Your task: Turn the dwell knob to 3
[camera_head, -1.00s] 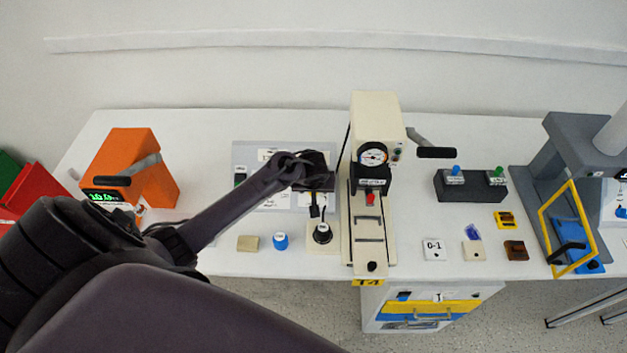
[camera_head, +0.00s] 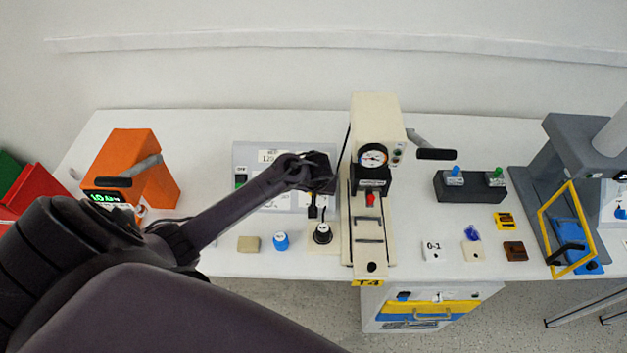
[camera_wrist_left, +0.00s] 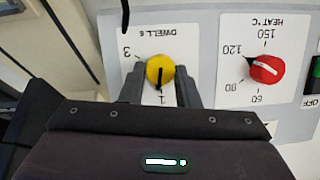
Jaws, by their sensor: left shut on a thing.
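The dwell knob (camera_wrist_left: 160,71) is a yellow round knob on a light panel marked "DWELL s" in the left wrist view, where the print is upside down. Its black pointer line runs toward the bottom of that view, toward a mark that looks like 1. The number 3 (camera_wrist_left: 127,53) is printed to the knob's left. My left gripper (camera_wrist_left: 160,88) has one finger on each side of the knob and is shut on it. My right gripper is not in view.
A red heat knob (camera_wrist_left: 266,69) sits beside the dwell knob on the same panel (camera_head: 243,160). A cream press (camera_head: 377,118) stands just right of my gripper. A black-topped knob (camera_head: 322,233) and a blue cap (camera_head: 281,241) stand in front. An orange machine (camera_head: 135,165) is at left.

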